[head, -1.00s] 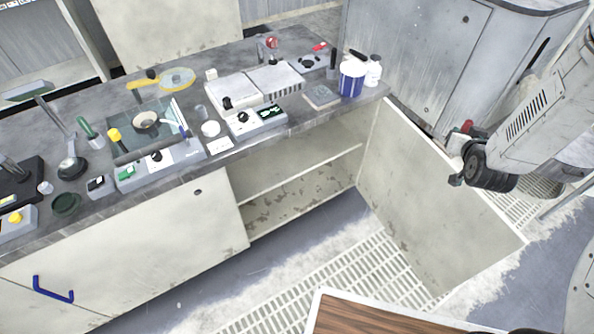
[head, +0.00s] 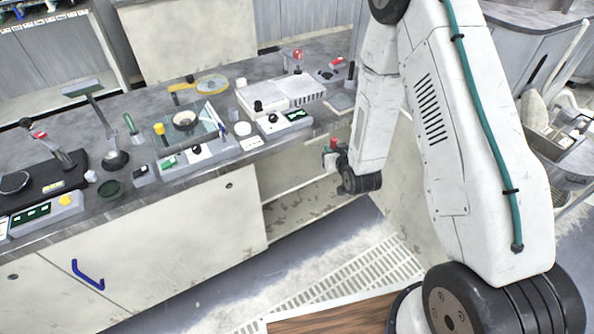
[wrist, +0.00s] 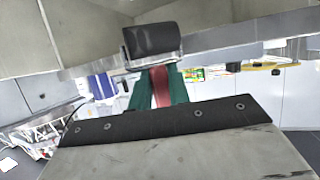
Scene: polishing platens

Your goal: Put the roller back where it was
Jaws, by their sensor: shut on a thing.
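The roller (wrist: 152,40) shows in the wrist view as a black cylinder with a red handle. My gripper (wrist: 160,88) is shut on the red handle between its green fingers, with the black roll beyond the fingertips. In the head view, my gripper (head: 334,156) is in front of the open cupboard (head: 292,178), below the bench's front edge. The roller's red part (head: 334,143) shows small there. The roller appears clear of the bench and shelf, though exact distances cannot be told.
The grey bench (head: 240,165) carries polishing machines, a white unit (head: 283,94) and small tools. The cupboard door (head: 398,205) stands open, partly behind my arm. A wooden-topped surface (head: 330,318) lies in front. A floor grating (head: 345,285) is clear.

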